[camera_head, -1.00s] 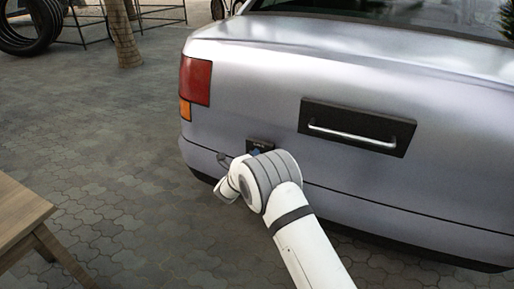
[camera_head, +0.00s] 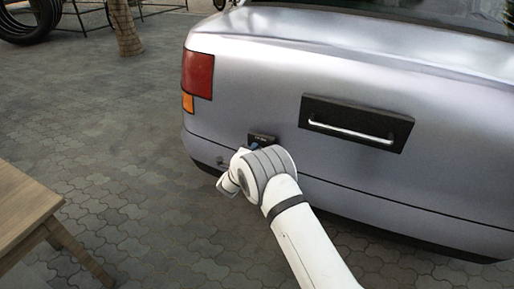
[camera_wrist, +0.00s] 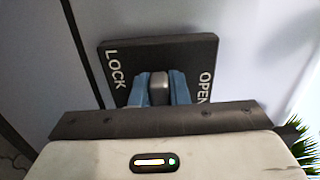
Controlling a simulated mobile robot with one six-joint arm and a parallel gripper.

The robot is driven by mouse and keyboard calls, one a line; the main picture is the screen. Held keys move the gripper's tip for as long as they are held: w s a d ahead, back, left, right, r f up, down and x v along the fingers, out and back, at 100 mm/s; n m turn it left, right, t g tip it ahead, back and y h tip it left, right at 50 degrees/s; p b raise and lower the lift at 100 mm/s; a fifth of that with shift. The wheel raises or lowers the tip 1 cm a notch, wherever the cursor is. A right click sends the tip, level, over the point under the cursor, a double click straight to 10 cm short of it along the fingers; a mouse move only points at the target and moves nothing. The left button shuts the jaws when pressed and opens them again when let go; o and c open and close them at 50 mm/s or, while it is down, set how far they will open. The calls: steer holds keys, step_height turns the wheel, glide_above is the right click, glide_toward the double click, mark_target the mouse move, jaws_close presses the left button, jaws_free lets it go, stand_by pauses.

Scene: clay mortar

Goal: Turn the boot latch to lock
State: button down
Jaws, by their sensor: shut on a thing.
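The boot latch is a black plate (camera_wrist: 190,56) on the car's rear, with LOCK in white on its left and OPEN on its right in the wrist view. Its grey knob (camera_wrist: 159,90) sits between the two words. My gripper (camera_wrist: 159,84) is shut on this knob, with one blue finger on each side. The exact angle of the knob relative to the words is hard to tell. In the head view, the plate's upper edge (camera_head: 262,138) shows above my wrist, which hides the knob and most of the gripper.
The silver car (camera_head: 240,100) fills the upper right. A black panel with a metal bar handle (camera_head: 350,133) is right of the latch. A wooden table (camera_head: 25,215) stands at the lower left. Open paving (camera_head: 110,150) lies between table and car.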

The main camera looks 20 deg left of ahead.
steer(key=shift+r, duration=0.1)
stand_by(0.3)
steer(key=c, duration=1.4)
jaws_free()
steer(key=s+p, duration=0.1)
steer(key=s, duration=0.6)
steer(key=shift+s+a, duration=0.3)
steer(key=shift+s, duration=0.05)
steer(key=shift+s, duration=0.1)
